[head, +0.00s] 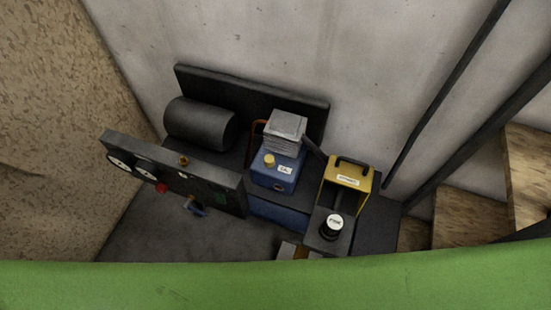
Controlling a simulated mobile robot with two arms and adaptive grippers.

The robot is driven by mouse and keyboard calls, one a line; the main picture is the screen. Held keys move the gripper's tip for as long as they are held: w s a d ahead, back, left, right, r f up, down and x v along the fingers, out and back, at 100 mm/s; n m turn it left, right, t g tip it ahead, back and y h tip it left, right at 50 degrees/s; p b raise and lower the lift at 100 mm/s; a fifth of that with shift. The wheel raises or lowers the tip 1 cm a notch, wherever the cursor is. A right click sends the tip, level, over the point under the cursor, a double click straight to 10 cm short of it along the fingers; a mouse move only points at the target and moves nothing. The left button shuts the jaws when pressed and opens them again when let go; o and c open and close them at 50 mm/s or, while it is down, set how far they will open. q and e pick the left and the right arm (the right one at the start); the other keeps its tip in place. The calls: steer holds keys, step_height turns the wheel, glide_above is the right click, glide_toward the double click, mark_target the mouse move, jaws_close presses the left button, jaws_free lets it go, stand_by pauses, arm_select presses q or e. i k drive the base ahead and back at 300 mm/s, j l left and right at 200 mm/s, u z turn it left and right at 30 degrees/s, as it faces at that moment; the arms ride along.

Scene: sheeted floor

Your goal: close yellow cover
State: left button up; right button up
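The yellow cover (348,176) is at the right end of a dark machine, standing raised with a black handle on its top edge and a white label on its face. Below and in front of it is a dark box part (321,241) with a black round knob (331,227) that has a white top. The cover stands apart from the knob, behind it. Neither of my grippers shows in the head view.
The machine has a blue block (277,170), a dark cylinder (201,123) and a front panel (172,172) with gauges. A green surface (270,285) fills the bottom foreground. Wooden steps (470,215) and dark rails stand at right.

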mark_target(355, 174)
steer(key=z, duration=0.95)
